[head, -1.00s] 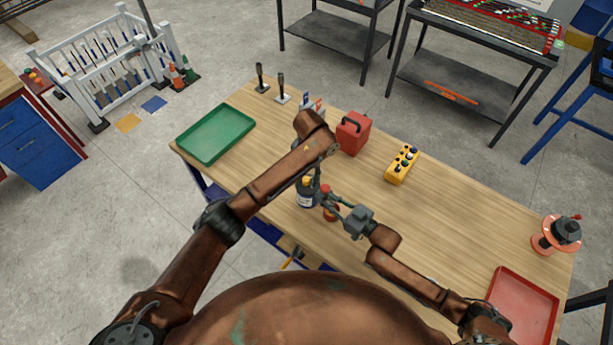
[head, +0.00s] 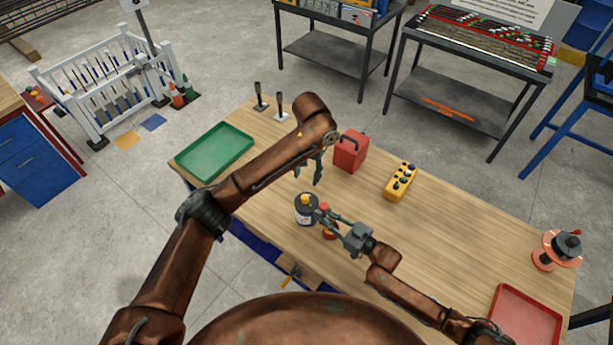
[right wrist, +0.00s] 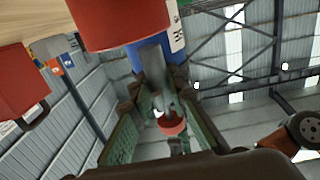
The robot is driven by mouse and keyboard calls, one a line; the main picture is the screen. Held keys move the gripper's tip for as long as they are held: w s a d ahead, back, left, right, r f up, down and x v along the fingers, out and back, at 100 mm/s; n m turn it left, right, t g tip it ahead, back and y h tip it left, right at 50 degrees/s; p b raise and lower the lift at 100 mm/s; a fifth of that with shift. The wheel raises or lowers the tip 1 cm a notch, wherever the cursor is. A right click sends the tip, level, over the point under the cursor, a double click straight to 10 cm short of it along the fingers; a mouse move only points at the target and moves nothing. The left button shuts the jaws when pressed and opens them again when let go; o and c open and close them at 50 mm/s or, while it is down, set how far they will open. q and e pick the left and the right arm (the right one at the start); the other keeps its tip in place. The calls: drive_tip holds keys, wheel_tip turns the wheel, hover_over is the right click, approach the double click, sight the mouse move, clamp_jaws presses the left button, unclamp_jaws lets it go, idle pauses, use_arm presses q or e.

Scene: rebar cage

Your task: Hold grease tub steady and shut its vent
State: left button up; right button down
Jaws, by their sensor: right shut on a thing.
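The grease tub (head: 306,214) is a dark, upright tub with a white label and a yellow cap (head: 306,199) on top. It stands near the table's front edge. Whether its vent is open or shut is too small to tell. My right gripper (head: 320,216) reaches in from the right and is shut on the tub's side. In the right wrist view the tub's blue wall (right wrist: 178,53) shows between the fingers, partly hidden. My left gripper (head: 307,179) points down behind and above the tub, fingers apart, empty.
A red box (head: 350,153), yellow control box (head: 401,182) and green tray (head: 214,150) are on the table (head: 440,235). A red tray (head: 525,318) is right.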

drive_tip(key=c, duration=1.8)
unclamp_jaws()
drive_tip(key=shift+o, duration=0.2)
